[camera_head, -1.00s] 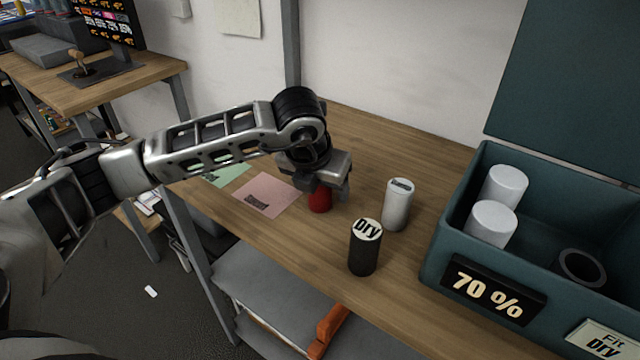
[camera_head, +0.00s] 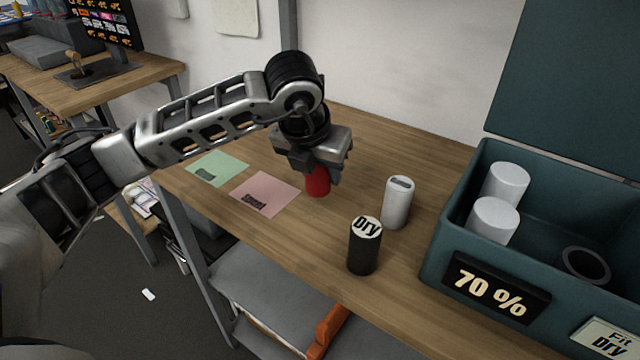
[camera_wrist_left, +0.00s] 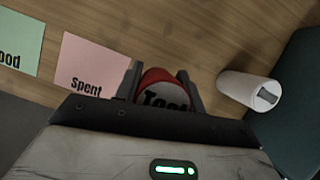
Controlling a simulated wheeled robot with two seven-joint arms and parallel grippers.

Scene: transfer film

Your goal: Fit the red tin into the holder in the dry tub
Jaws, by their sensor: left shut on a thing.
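The red tin (camera_head: 317,183) is upright between the fingers of my left gripper (camera_head: 318,172), which is shut on it. In the left wrist view the red tin (camera_wrist_left: 160,78) shows a pale top with partly hidden dark lettering, between the two fingers (camera_wrist_left: 160,88). I cannot tell whether its base is clear of the table. The teal dry tub (camera_head: 432,262) stands at the right with its lid up. Inside it, a dark round holder (camera_head: 584,264) stands empty at the right. A "Fit Dry" label (camera_head: 604,340) is on its front. My right gripper is not in view.
A white tin (camera_head: 397,203) and a black "Dry" tin (camera_head: 364,248) stand between the red tin and the tub. Two white cylinders (camera_head: 494,218) are in the tub's left part. Pink (camera_head: 266,191) and green (camera_head: 216,168) cards lie left. A "70 %" sign (camera_head: 494,290) fronts the tub.

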